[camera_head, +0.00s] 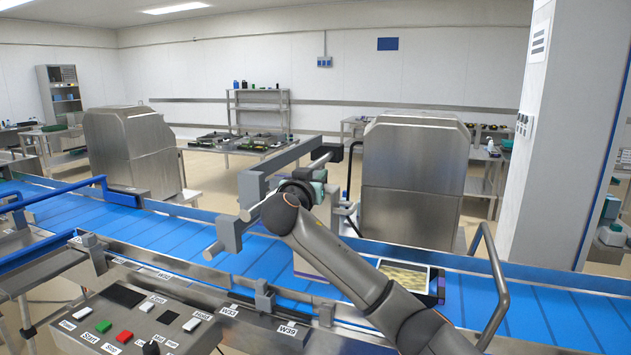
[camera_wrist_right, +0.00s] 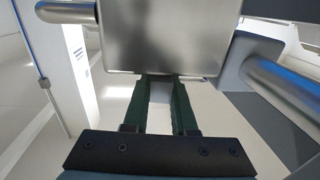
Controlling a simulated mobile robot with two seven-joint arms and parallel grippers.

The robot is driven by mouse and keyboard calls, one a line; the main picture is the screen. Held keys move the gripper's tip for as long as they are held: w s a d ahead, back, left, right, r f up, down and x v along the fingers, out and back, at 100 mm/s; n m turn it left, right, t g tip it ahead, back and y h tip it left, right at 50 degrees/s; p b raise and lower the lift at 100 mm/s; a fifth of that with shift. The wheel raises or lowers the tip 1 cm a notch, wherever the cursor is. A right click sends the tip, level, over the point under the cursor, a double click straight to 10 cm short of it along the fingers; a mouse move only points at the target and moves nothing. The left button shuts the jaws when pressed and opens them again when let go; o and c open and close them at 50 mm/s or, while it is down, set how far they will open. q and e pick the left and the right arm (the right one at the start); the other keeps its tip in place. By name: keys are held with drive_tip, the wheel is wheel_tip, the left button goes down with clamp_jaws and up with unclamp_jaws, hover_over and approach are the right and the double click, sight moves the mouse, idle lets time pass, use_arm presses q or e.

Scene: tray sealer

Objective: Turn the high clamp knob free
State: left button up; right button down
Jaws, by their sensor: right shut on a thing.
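My right gripper (camera_head: 318,180) is up at the grey metal rail and clamp assembly (camera_head: 285,160) above the blue conveyor, partly behind my own wrist. In the right wrist view its two dark green fingers (camera_wrist_right: 160,90) reach up to a brushed metal block (camera_wrist_right: 163,38) and are shut with a narrow gap between them. They hold the high clamp knob, which is almost wholly hidden by the fingers and block; its turn cannot be made out. My left gripper is not in view.
The blue conveyor (camera_head: 540,312) runs across below, with a tray of yellowish food (camera_head: 405,277) on it. A control panel (camera_head: 125,325) with buttons stands in front. A curved metal handle (camera_head: 497,290) rises at right. A large steel housing (camera_head: 413,185) stands behind.

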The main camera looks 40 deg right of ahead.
drive_tip(key=shift+f+n+t+y+b, duration=0.25)
drive_tip(key=shift+n+t+y+b, duration=0.45)
drive_tip(key=shift+t, duration=0.2)
drive_tip(key=shift+r+n+t+y+b, duration=0.1)
drive_tip(key=shift+n+t+y+b, duration=0.2)
drive_tip(key=shift+n+t+y, duration=0.65)
drive_tip(key=n+t+y, duration=0.2)
drive_tip(key=y, duration=0.1)
drive_tip(key=shift+r, duration=0.2)
drive_tip(key=shift+n+t+y+p, duration=0.7)
drive_tip(key=shift+n+y, duration=0.45)
drive_tip(key=shift+y, duration=0.4)
drive_tip(key=c, duration=0.7)
unclamp_jaws()
